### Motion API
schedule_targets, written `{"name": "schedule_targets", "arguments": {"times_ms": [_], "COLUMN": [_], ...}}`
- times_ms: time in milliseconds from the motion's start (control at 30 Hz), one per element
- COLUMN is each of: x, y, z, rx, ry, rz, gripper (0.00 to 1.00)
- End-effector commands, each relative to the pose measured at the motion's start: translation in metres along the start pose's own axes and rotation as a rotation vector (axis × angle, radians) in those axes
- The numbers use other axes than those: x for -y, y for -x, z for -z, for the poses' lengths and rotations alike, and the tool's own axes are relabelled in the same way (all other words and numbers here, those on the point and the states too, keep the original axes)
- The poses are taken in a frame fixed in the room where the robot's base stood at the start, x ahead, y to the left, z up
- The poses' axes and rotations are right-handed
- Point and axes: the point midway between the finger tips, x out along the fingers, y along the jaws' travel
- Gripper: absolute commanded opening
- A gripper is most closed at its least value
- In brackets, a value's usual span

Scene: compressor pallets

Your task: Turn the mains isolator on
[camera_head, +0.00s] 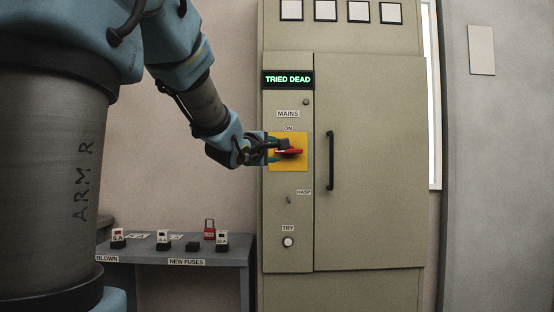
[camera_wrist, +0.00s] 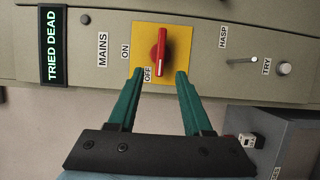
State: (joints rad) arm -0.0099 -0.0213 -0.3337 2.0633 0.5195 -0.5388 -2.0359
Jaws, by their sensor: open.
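The mains isolator is a red rotary handle (camera_head: 290,152) on a yellow plate (camera_head: 301,138) on the cabinet's left panel. The handle lies about level, across the line to the ON label (camera_head: 288,128) above it. In the head view my gripper (camera_head: 274,151) partly hides the plate and handle.
A lit display (camera_head: 288,80) reads TRIED DEAD. Below the isolator are a HASP label (camera_head: 304,192) and a TRY button (camera_head: 288,241). The cabinet's door handle (camera_head: 330,160) stands to the right. A fuse bench (camera_head: 215,257) is at lower left, with a red padlock (camera_head: 210,230).

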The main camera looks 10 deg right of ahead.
Motion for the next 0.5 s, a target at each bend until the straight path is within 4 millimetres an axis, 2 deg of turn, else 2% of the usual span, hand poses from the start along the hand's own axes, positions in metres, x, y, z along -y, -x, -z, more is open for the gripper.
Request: {"name": "schedule_targets", "arguments": {"times_ms": [300, 500], "x": [0.002, 0.002], "y": [-0.057, -0.086], "z": [0.001, 0.001], "rx": [-0.001, -0.002], "ry": [0.004, 0.001], "rz": [0.003, 0.004], "gripper": [0.5, 0.5]}}
